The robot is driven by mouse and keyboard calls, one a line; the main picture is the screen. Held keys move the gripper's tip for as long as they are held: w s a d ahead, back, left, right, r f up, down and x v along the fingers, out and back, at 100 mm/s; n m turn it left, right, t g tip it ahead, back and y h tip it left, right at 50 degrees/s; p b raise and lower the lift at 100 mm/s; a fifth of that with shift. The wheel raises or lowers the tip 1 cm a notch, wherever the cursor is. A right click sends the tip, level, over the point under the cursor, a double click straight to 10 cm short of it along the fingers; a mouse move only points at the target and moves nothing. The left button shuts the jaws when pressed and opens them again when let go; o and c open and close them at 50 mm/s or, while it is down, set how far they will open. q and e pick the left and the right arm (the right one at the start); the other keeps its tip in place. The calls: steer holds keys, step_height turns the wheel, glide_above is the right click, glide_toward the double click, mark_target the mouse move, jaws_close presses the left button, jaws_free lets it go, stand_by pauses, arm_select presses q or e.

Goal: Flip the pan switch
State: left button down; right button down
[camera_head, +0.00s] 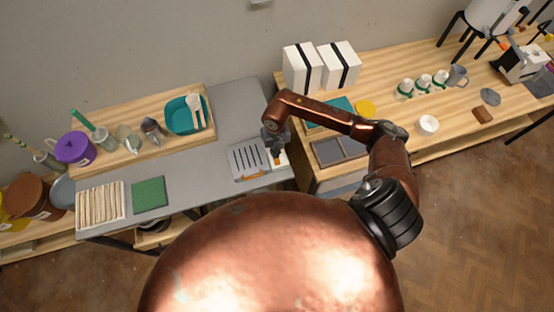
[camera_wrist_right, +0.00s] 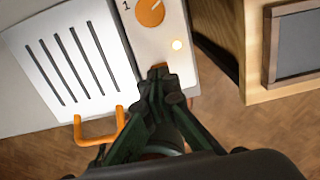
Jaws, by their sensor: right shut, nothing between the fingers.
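The white control panel (camera_wrist_right: 165,45) carries an orange knob (camera_wrist_right: 150,11) marked 1 and a small glowing lamp (camera_wrist_right: 177,45). It stands beside a slotted white plate (camera_wrist_right: 70,62) with an orange handle (camera_wrist_right: 95,132). In the head view the slotted plate (camera_head: 246,160) lies at the right end of the grey table. My right gripper (camera_wrist_right: 158,73) is shut and empty, its tips over the panel just below the knob. In the head view the right gripper (camera_head: 277,155) is small and points down there. My left gripper is out of view.
A wooden bench (camera_head: 385,85) stands close to the right of the panel, with a grey tray (camera_head: 340,150) near its corner. White boxes (camera_head: 303,68) stand behind. A green mat (camera_head: 149,195) and wooden board (camera_head: 150,157) lie to the left on the grey table.

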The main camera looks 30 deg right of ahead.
steer(key=shift+f+b, duration=0.65)
steer(key=shift+f, duration=0.25)
stand_by(0.3)
steer(key=shift+r+p, duration=2.35)
steer(key=shift+r, duration=1.2)
